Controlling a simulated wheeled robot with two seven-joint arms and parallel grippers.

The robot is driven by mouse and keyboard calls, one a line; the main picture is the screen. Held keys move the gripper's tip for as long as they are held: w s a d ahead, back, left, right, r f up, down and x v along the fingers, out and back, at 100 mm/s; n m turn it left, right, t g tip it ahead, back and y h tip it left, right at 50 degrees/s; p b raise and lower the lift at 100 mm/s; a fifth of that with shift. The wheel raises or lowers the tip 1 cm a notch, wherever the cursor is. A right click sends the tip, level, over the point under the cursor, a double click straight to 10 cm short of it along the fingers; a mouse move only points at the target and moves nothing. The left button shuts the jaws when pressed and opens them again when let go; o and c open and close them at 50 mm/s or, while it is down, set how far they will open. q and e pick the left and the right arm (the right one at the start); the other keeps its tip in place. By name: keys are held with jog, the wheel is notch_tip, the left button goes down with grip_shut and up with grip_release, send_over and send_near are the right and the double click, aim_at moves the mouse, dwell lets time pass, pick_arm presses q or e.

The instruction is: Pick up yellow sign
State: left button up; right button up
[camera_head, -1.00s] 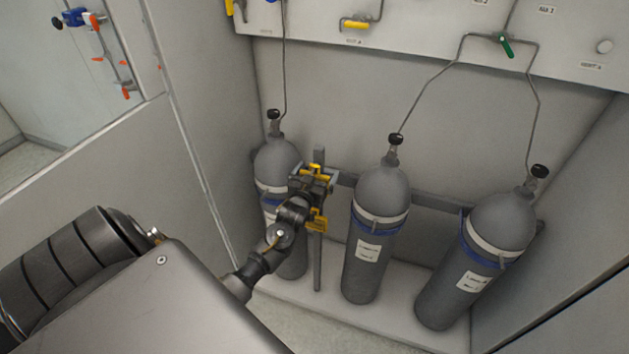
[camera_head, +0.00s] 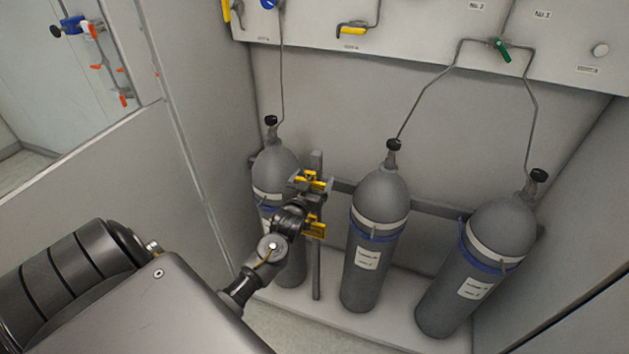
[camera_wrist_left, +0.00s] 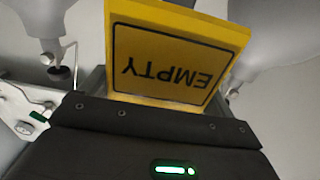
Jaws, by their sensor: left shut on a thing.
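The yellow sign (camera_wrist_left: 172,58) fills the top middle of the left wrist view. It reads "EMPTY", upside down there, inside a black border. In the head view, yellow parts (camera_head: 314,229) show around my left gripper (camera_head: 312,183), between the left and middle cylinders. My left gripper is shut on the sign; its fingertips are mostly hidden behind the sign and the gripper body. In the head view, the gripper stands in front of an upright grey post (camera_head: 316,265). I cannot tell whether the sign still touches the post or rail. My right gripper is not in view.
Grey gas cylinders stand at the left (camera_head: 274,170), middle (camera_head: 375,240) and right (camera_head: 490,255), strapped along a grey rail (camera_head: 437,208). Thin pipes rise to a white panel (camera_head: 420,45) with valves. A wall (camera_head: 110,190) borders the left side.

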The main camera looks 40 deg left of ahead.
pick_arm(q)
jog(key=b+v, duration=0.3)
jog(key=v, duration=1.3)
jog(key=shift+b, duration=0.3)
jog(key=w+d+r+m+h, duration=0.1)
jog(key=d+r+m+h, duration=0.1)
jog(key=d+r, duration=0.3)
jog(key=w+d+r+m+t+h, duration=0.1)
jog(key=d+r, duration=0.4)
jog(key=d, duration=0.8)
jog(key=w+h, duration=0.1)
jog(key=h, duration=0.1)
jog(key=shift+w+r+m+h, duration=0.15)
jog(key=shift+w+m+h, duration=0.05)
jog(key=shift+m+h, duration=0.2)
jog(key=shift+d, duration=0.1)
